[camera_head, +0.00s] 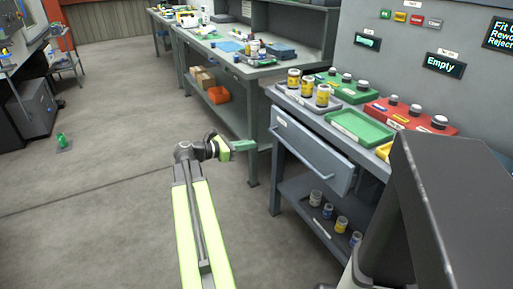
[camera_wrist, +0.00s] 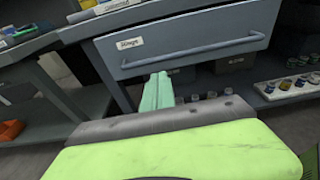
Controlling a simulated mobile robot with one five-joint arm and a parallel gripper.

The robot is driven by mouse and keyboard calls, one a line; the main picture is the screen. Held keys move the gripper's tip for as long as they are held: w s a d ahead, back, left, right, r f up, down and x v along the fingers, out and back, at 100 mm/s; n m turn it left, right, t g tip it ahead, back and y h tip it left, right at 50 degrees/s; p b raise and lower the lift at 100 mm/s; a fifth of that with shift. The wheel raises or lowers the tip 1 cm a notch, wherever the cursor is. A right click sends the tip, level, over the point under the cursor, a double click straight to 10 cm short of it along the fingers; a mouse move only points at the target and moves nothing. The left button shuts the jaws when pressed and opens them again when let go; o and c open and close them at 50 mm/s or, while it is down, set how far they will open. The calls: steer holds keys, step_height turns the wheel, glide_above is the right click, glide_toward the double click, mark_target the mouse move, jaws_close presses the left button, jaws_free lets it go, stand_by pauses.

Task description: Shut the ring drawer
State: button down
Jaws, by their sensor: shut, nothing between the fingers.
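The ring drawer (camera_head: 312,153) is a grey-blue drawer under the right-hand bench top. Its front stands out from the bench, so it looks partly open. In the wrist view the drawer front (camera_wrist: 185,35) fills the upper middle, with a "Rings" label at its left and a long bar handle (camera_wrist: 195,51) across it. My gripper (camera_head: 254,144) is shut and empty, its green fingers pointing right toward the drawer, left of its front in the head view. In the wrist view the fingers (camera_wrist: 158,82) appear just below the handle; I cannot tell whether they touch the front.
The bench top holds yellow-labelled jars (camera_head: 308,87), a green tray (camera_head: 360,126) and a red tray (camera_head: 410,116). A lower shelf (camera_head: 312,212) carries several small jars. Another bench (camera_head: 260,68) stands behind.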

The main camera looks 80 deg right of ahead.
mark_target(281, 141)
steer(key=b+x, duration=0.2)
steer(key=x, duration=0.9)
steer(key=shift+s+d+f, duration=0.15)
steer(key=shift+s+d, duration=0.05)
steer(key=shift+d, duration=0.05)
